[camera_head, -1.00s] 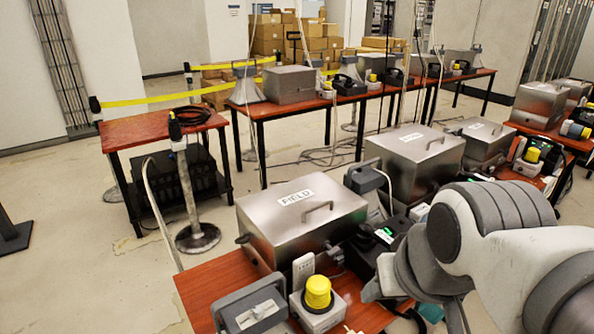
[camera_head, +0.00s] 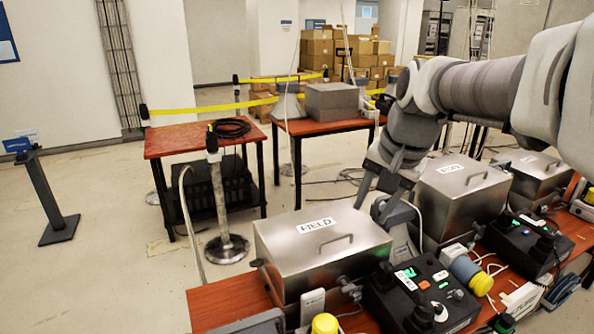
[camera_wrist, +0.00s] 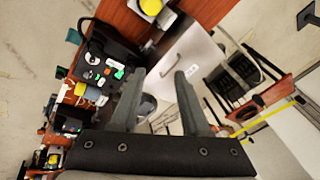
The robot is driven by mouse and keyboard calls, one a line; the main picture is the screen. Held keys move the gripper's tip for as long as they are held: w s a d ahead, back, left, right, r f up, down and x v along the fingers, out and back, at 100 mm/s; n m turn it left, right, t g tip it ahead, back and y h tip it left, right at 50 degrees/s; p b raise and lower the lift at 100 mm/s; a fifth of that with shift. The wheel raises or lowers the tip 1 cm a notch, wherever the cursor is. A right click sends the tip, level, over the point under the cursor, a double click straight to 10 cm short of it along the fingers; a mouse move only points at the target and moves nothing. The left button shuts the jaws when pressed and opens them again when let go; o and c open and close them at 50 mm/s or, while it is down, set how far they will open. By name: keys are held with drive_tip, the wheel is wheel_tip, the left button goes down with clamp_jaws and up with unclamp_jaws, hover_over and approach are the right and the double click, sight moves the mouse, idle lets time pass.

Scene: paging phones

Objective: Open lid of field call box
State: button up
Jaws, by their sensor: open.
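The field call box is a silver metal box with a white FIELD label on its lid (camera_head: 290,245), on the red-brown table at the lower middle of the head view. The lid is shut and has a bar handle (camera_head: 336,241) on top. In the wrist view the box (camera_wrist: 203,50) shows as a pale panel with its handle, beyond my fingers. My gripper (camera_head: 378,198) is at the box's upper right in the head view, apart from the handle. In the wrist view my gripper (camera_wrist: 160,74) has its two dark fingers spread with nothing held between them.
A black control box (camera_head: 425,295) with lit buttons stands right of the call box. A second silver box (camera_head: 460,195) is behind it to the right. A yellow-topped device (camera_head: 325,323) is in front. A post (camera_head: 218,200) stands on the floor at left.

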drive_tip(key=w+f+m, duration=0.2)
drive_tip(key=w+m, duration=0.1)
drive_tip(key=w, duration=0.8)
drive_tip(key=m+g+p, duration=0.1)
drive_tip(key=m+g, duration=0.1)
drive_tip(key=m, duration=0.2)
approach(335, 238)
drive_tip(key=f, duration=0.5)
drive_tip(key=w+a+f, duration=0.1)
drive_tip(key=f, duration=0.1)
drive_tip(key=shift+w+f, duration=0.15)
drive_tip(key=shift+f, duration=0.2)
clamp_jaws()
